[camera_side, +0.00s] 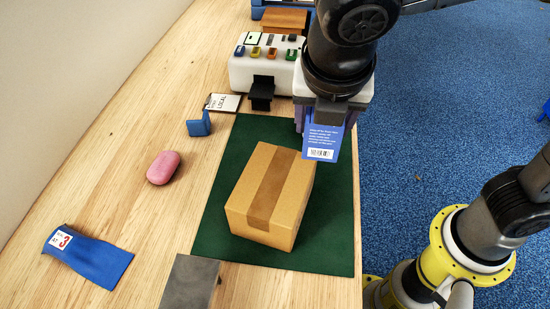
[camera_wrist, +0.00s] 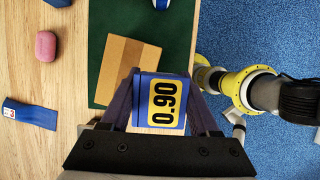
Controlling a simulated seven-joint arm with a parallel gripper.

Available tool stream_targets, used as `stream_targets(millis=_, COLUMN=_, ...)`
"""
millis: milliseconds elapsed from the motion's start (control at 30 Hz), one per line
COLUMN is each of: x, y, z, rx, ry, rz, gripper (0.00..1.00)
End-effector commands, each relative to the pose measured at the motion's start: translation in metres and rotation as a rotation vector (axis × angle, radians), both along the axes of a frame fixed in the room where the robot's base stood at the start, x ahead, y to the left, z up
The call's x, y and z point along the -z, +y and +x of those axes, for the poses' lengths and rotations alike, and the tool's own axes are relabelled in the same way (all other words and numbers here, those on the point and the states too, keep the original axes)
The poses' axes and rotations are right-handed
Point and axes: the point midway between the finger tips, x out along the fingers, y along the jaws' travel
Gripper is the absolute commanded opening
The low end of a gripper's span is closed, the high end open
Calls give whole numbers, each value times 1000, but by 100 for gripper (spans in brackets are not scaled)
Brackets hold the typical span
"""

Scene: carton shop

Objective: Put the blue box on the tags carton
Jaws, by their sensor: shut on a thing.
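My gripper (camera_side: 322,112) is shut on the blue box (camera_side: 322,143), which has small white print and a barcode on the side facing the stand camera. In the wrist view the box's face carries a yellow label with black digits (camera_wrist: 165,103), between the two fingers. A brown taped carton (camera_side: 286,196) lies on the green mat (camera_side: 330,245); it also shows in the wrist view (camera_wrist: 122,62). No word "tags" is readable on it. The box is held in the air by the carton's far right corner in the side view; I cannot tell its exact height above it.
A white machine (camera_side: 240,75) with coloured parts on top stands behind the mat. A card (camera_side: 222,103), a small blue stand (camera_side: 199,124), a pink rounded object (camera_side: 163,168), a blue pouch (camera_side: 88,262) and a grey plate (camera_side: 190,282) lie around the left side. Blue carpet lies beyond the table's right edge.

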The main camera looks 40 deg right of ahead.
Motion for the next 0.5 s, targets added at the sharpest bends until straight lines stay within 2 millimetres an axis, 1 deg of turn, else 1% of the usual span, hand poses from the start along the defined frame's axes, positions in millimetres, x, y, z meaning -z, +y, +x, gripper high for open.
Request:
stream_targets(millis=33, x=6, y=8, z=10, rx=2, ry=2, rz=-3, gripper=6)
stream_targets(millis=100, x=16, y=16, z=20, rx=2, ry=3, rz=-4, gripper=6)
stream_targets(millis=200, x=34, y=25, z=30, rx=1, ry=1, rz=-4, gripper=6)
stream_targets(millis=333, x=50, y=34, z=41, rx=1, ry=1, rz=-2, gripper=6)
stream_targets(millis=500, x=59, y=40, z=47, rx=1, ry=-1, rz=0, gripper=6)
